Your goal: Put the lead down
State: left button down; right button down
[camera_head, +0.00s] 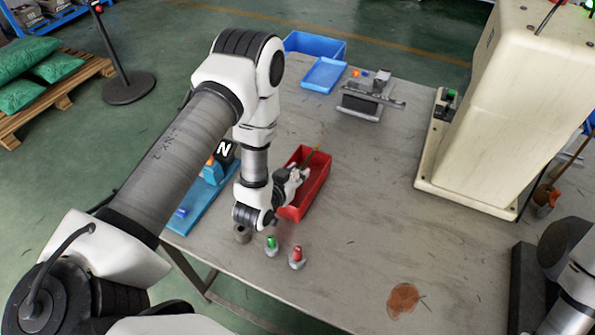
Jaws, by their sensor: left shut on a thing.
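My left gripper (302,173) reaches over the red bin (318,190) on the table, with its fingers at the bin's inside. It is shut on a thin yellow-green piece, which looks like the lead (313,156) and sticks out past the fingertips toward the bin's far end. The picture is too small to tell whether the lead touches the bin. My gripper and wrist hide the bin's left side. My right arm shows only in part at the lower right edge, and its gripper is out of view.
Green-topped (271,244) and red-topped (297,256) pieces stand near the table's front edge. A blue fixture (201,209) lies left of my wrist. A metal fixture (362,103) and blue trays (325,75) are at the back. A cream machine (495,120) stands right. The table's middle is clear.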

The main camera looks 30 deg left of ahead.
pick_arm(q)
jog(key=shift+w+f, duration=0.1)
jog(key=shift+f, duration=0.3)
jog(key=c, duration=0.9)
grip_release()
jog(key=shift+o, duration=0.2)
jog(key=shift+r, duration=0.1)
